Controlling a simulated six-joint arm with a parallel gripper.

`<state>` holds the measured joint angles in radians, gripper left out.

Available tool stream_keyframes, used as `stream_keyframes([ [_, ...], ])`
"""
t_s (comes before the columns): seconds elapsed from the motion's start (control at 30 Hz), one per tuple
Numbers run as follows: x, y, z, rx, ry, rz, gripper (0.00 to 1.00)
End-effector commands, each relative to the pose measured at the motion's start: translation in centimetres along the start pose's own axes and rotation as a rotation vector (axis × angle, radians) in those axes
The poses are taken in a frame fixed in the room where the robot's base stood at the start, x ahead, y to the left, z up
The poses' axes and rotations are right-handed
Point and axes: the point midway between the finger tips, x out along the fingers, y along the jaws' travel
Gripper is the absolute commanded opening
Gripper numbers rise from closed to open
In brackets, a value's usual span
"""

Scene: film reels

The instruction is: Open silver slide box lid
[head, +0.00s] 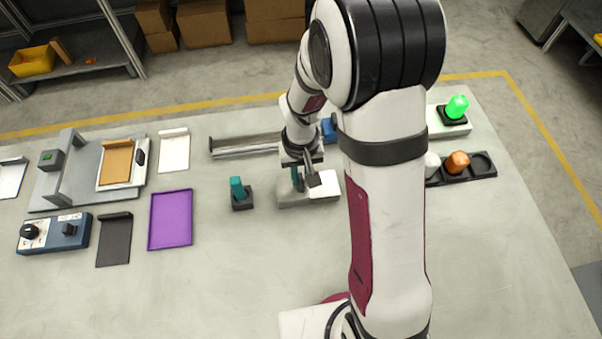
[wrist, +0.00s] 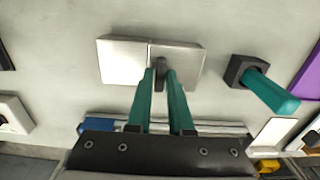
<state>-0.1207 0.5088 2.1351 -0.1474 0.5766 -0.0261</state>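The silver slide box (head: 290,198) lies on the table below my gripper (head: 304,181). In the wrist view it shows two flat metal parts side by side, a brighter one (wrist: 123,63) on the left and a greyer one (wrist: 187,66) on the right. A small dark upright handle (wrist: 160,76) stands near the seam between them. The two teal fingers of my gripper (wrist: 160,80) stand on either side of this handle, with no clear gap, so they look shut on it. The fingers partly cover the greyer part.
A teal lever in a dark block (head: 241,199) stands just left of the box. A metal rail (head: 245,147) lies behind it. A purple tray (head: 171,219) is farther left. A dark holder (head: 472,172) with an orange knob (head: 457,161) is at right. The front table is clear.

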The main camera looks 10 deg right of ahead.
Motion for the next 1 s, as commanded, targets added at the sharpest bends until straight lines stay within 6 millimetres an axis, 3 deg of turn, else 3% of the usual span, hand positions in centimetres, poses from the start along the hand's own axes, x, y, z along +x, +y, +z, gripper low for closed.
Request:
stream_keyframes([
  [0.1, -0.01, 0.0, 0.0, 0.0, 0.0, 0.0, 0.0],
  [1.0, -0.06, 0.0, -0.01, 0.0, 0.0, 0.0, 0.0],
])
